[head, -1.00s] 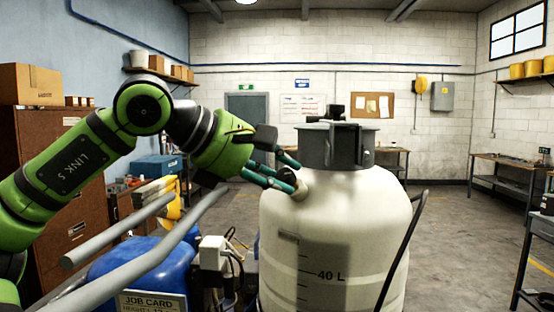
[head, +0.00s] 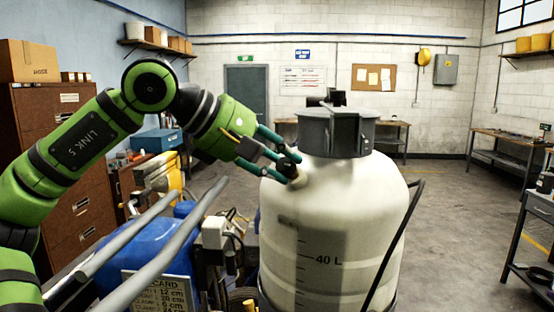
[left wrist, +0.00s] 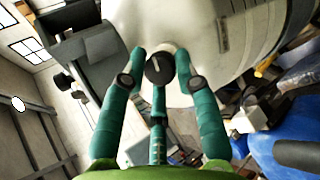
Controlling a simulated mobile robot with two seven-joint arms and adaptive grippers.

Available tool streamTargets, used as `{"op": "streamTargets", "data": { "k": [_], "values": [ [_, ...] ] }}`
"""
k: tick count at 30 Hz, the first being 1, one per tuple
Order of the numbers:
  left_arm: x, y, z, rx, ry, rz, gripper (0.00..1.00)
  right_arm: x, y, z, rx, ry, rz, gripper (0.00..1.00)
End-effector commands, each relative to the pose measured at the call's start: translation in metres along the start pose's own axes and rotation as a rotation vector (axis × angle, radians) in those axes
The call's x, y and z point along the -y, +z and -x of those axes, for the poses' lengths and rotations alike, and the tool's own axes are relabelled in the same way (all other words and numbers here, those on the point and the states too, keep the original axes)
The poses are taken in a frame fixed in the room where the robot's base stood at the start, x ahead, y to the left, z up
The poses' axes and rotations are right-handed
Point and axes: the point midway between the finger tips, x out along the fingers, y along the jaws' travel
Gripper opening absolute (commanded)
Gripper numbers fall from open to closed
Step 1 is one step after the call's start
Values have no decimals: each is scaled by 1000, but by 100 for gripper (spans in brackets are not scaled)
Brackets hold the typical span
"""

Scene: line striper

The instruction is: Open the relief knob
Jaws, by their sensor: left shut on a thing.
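The relief knob (left wrist: 158,69) is a small dark round knob with a pale line on its face, on the shoulder of the white tank (head: 335,225). In the head view the knob (head: 288,168) shows dark between the fingertips. My left gripper (head: 284,160) is shut on it, coming in from the left. In the left wrist view the teal fingers (left wrist: 160,80) stand around the knob, one on each side and one below. The exact contact points are partly hidden. My right gripper is not in view.
A grey lid (head: 335,132) tops the tank close to the gripper. A black hose (head: 398,240) runs down its right side. Grey handlebars (head: 165,250) and a blue tank (head: 140,245) stand below my left arm. The floor to the right is open.

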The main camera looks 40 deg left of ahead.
Motion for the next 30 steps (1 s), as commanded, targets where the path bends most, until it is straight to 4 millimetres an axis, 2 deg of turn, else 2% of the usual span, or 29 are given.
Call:
{"op": "streamTargets", "data": {
  "k": [5, 6, 7, 16, 20, 23, 30],
  "values": [
    [0, 1, 0, 2, -1, -2, 0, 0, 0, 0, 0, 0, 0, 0],
    [0, 1, 0, 2, -1, -1, 43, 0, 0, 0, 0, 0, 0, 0],
    [1, 1, 0, 2, -2, -1, 52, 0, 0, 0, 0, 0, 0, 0],
    [1, 0, 0, 0, -3, 0, 52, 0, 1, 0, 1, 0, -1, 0],
    [0, 0, 7, 1, 0, 1, 52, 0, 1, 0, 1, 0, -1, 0],
    [0, 1, 22, 1, 3, 0, 52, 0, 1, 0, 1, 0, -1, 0],
    [0, 2, 74, 0, 4, -1, 52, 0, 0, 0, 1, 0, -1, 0]
  ]
}}
